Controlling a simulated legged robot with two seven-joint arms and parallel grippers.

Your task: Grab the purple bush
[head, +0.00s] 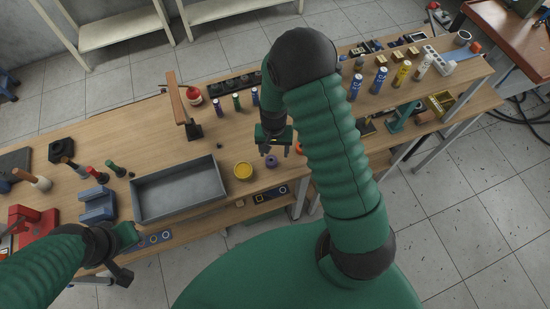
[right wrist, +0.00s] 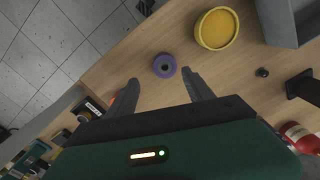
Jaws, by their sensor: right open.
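The purple bush (head: 271,163) is a short ring with a dark centre hole, lying on the wooden bench top right of the yellow round dish. In the right wrist view the purple bush (right wrist: 157,70) sits just beyond and between the fingertips. My right gripper (head: 275,151) is open and empty above the bench; its two fingers (right wrist: 161,77) point toward the bush and appear apart from it. My left gripper (head: 125,255) is at the lower left near the bench's front edge, away from the bush; its jaws are not clear.
The yellow dish (head: 244,171) stands close beside the bush. A grey tray (head: 178,190) is farther left. A red-orange part (head: 299,148) is right of the gripper. A post with a wooden arm (head: 178,100) rises behind. The bench's front edge is close to the bush.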

